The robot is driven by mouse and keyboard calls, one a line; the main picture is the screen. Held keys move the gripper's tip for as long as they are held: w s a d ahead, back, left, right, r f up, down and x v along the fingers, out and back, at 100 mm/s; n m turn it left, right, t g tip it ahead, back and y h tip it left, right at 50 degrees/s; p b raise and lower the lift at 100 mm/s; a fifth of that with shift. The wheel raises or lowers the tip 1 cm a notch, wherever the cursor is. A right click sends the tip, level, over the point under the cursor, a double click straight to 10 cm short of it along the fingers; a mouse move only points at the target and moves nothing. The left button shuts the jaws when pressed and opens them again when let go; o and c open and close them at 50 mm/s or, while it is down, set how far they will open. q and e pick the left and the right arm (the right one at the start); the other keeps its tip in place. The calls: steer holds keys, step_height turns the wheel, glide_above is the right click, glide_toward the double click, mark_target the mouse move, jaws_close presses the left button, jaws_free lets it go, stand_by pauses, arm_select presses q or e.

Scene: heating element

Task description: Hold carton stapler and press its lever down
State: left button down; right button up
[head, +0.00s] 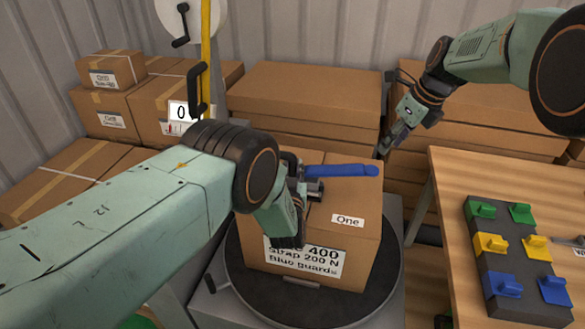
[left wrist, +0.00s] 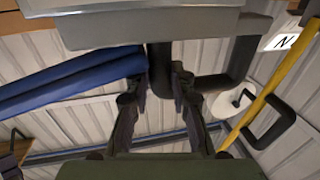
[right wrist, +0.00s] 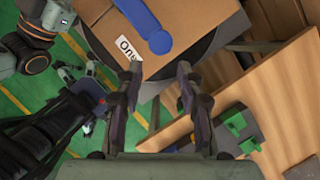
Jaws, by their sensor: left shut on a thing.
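The carton stapler shows its long blue lever (head: 340,171) sticking out to the right above the carton (head: 330,225) marked "One". The lever also shows in the left wrist view (left wrist: 70,82) and, seen end-on over the carton, in the right wrist view (right wrist: 155,25). My left gripper (head: 300,190) is shut on the stapler's dark handle (left wrist: 160,62), between its fingers in the left wrist view. My arm partly hides the stapler body in the head view. My right gripper (head: 386,147) is open and empty, right of the lever's end and apart from it.
The carton stands on a round dark turntable (head: 255,300). A wooden table (head: 450,180) with a dark rack of green, yellow and blue pieces (head: 490,265) is at the right. Stacked cartons (head: 300,85) stand behind. A yellow strap (head: 205,50) hangs at the back left.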

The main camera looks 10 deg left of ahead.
steer(key=shift+c, duration=0.2)
jaws_close()
stand_by(0.3)
stand_by(1.2)
